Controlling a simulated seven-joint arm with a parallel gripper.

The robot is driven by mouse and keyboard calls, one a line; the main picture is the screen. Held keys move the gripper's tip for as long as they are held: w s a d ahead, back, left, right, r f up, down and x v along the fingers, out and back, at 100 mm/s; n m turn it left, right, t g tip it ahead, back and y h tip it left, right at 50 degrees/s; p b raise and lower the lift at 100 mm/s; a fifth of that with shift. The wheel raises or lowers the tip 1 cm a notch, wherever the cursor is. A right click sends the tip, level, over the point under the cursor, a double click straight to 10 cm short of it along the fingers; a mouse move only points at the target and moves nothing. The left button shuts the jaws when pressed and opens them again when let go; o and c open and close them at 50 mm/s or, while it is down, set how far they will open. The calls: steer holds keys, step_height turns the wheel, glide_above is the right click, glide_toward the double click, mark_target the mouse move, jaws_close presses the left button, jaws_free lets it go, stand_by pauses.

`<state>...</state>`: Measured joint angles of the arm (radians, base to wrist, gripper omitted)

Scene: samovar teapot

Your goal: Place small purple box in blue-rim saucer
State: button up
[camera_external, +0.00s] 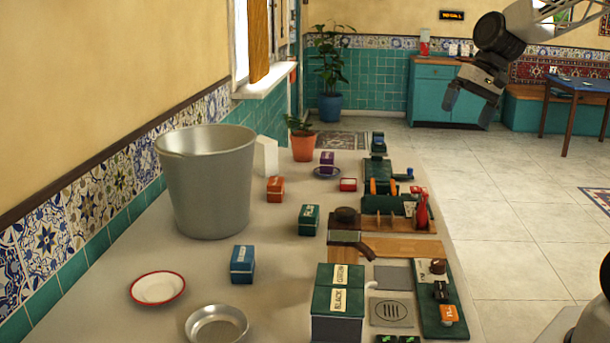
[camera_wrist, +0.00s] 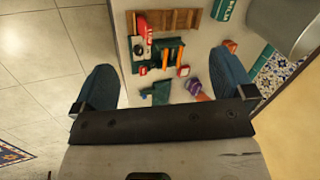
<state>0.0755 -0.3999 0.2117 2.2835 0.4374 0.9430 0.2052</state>
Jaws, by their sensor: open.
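The small purple box (camera_external: 327,159) stands upright at the far part of the counter in the external view. It appears to rest in the blue-rim saucer (camera_external: 318,174), whose rim shows around its base. In the wrist view the purple box (camera_wrist: 193,86) is small, near the right finger. My gripper (camera_external: 469,107) is raised in the air, right of the counter and well apart from the box. In the wrist view its two fingers (camera_wrist: 161,64) are spread wide with nothing held between them.
An orange box (camera_external: 275,189), a red-and-white container (camera_external: 348,184), a green box (camera_external: 309,220) and a plant pot (camera_external: 303,146) stand near the saucer. A large metal bucket (camera_external: 207,185) is at left. Open floor (camera_external: 520,200) lies right of the counter.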

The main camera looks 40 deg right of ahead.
steer(key=s+d+n+h, duration=0.3)
steer(key=s+n+h, duration=0.1)
steer(key=s, duration=1.1)
steer(key=shift+n+t, duration=0.3)
steer(key=shift+n, duration=0.6)
